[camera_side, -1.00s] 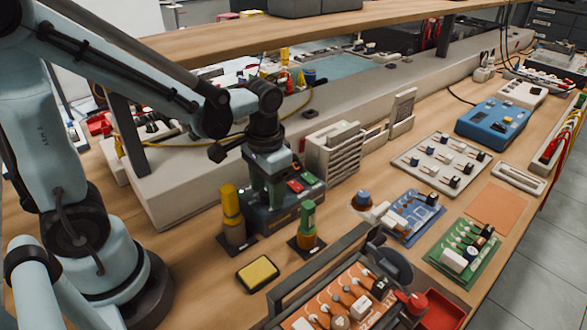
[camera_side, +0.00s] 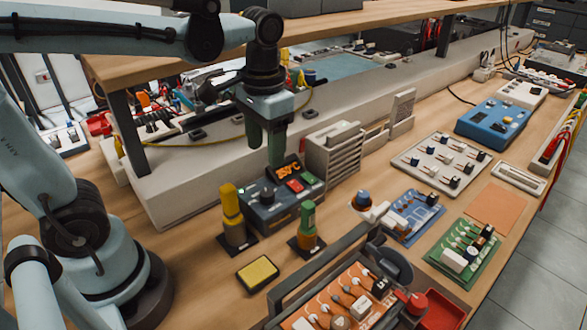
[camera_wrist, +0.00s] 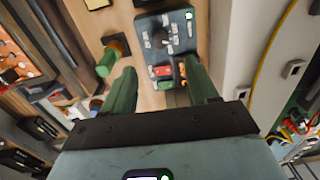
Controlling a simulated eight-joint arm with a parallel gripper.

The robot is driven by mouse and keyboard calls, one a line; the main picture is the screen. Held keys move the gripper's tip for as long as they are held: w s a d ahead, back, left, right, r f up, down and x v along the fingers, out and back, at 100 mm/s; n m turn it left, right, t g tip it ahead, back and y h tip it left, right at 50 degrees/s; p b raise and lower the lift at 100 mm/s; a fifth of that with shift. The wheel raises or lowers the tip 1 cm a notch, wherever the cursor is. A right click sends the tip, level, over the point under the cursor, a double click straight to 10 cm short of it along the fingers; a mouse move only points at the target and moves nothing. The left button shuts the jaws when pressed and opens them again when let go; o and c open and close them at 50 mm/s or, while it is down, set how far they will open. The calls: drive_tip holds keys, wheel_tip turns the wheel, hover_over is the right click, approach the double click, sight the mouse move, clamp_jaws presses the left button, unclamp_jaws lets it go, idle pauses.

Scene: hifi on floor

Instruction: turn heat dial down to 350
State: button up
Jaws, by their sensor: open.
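The dark heating station (camera_side: 283,208) stands on the bench with a dark round dial (camera_side: 267,195) on its sloped top. Its lit orange display (camera_side: 288,170) is partly behind a finger, and I cannot read the full number. My gripper (camera_side: 266,155) has green fingers, open and empty, above and behind the station and clear of the dial. In the wrist view the station (camera_wrist: 185,45) appears beyond my fingers (camera_wrist: 158,78), with the dial (camera_wrist: 158,39) toward the top. The dial's pointer is too small to read.
A yellow-topped holder (camera_side: 232,215) and a green-topped one (camera_side: 307,228) stand close in front of the station. A grey slatted rack (camera_side: 334,150) is at its right. A wooden shelf (camera_side: 300,43) runs behind and above. A yellow sponge tray (camera_side: 257,273) lies in front.

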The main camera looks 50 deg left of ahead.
drive_tip(key=shift+r, duration=0.8)
drive_tip(key=f+t, duration=0.1)
drive_tip(key=t, duration=0.1)
drive_tip(key=s+f+t, duration=0.1)
drive_tip(key=f+t, duration=0.2)
drive_tip(key=t, duration=0.2)
drive_tip(key=shift+s+a+f+h, duration=0.15)
drive_tip(key=shift+s+a+h, duration=0.1)
drive_tip(key=shift+s+h, duration=0.05)
